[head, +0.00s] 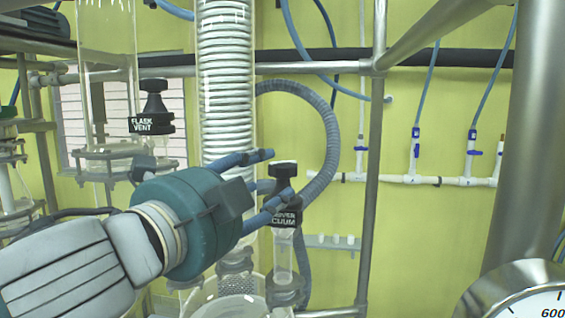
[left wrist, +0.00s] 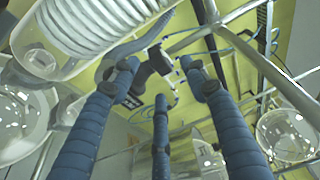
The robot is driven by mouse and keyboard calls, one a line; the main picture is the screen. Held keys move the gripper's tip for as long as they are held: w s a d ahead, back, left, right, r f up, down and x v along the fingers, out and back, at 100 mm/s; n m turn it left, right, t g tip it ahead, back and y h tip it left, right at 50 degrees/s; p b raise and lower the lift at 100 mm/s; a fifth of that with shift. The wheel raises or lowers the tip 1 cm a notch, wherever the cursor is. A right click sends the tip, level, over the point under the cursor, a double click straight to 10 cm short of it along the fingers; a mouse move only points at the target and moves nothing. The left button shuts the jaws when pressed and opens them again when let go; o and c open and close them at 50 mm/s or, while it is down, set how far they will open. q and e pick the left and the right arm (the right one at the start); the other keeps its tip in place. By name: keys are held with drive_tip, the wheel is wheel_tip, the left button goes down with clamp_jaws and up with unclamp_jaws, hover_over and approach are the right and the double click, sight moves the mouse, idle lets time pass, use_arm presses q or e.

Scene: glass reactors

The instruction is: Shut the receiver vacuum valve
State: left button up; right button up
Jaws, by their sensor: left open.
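The receiver vacuum valve (head: 285,214) is a black knob with a white-lettered collar, partly covered by a finger; only the ends of its label show. It stands upright on a clear glass neck right of the coil column. My left gripper (head: 280,174) comes in from the left, open, with blue fingers at the knob's height. One finger lies above and left of the knob, another crosses just in front of its collar. In the left wrist view the dark valve handle (left wrist: 151,70) shows between the open fingers (left wrist: 160,82). I cannot tell if they touch it. My right gripper is out of view.
A similar black flask vent valve (head: 152,108) stands to the left. The glass coil column (head: 226,90) is close behind my gripper. A grey corrugated hose (head: 328,145) curves behind the valve. A steel post (head: 373,150) and a gauge (head: 525,295) are to the right.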

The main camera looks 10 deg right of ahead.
sight(275, 177)
use_arm(q)
drive_tip(key=p+x, duration=0.2)
drive_tip(key=x, duration=0.5)
drive_tip(key=shift+w+f, duration=0.1)
drive_tip(key=shift+f, duration=0.05)
drive_tip(key=shift+w+d+p, duration=0.1)
drive_tip(key=shift+w+p, duration=0.05)
drive_tip(key=shift+p, duration=0.15)
drive_tip(key=shift+f, duration=0.15)
clamp_jaws()
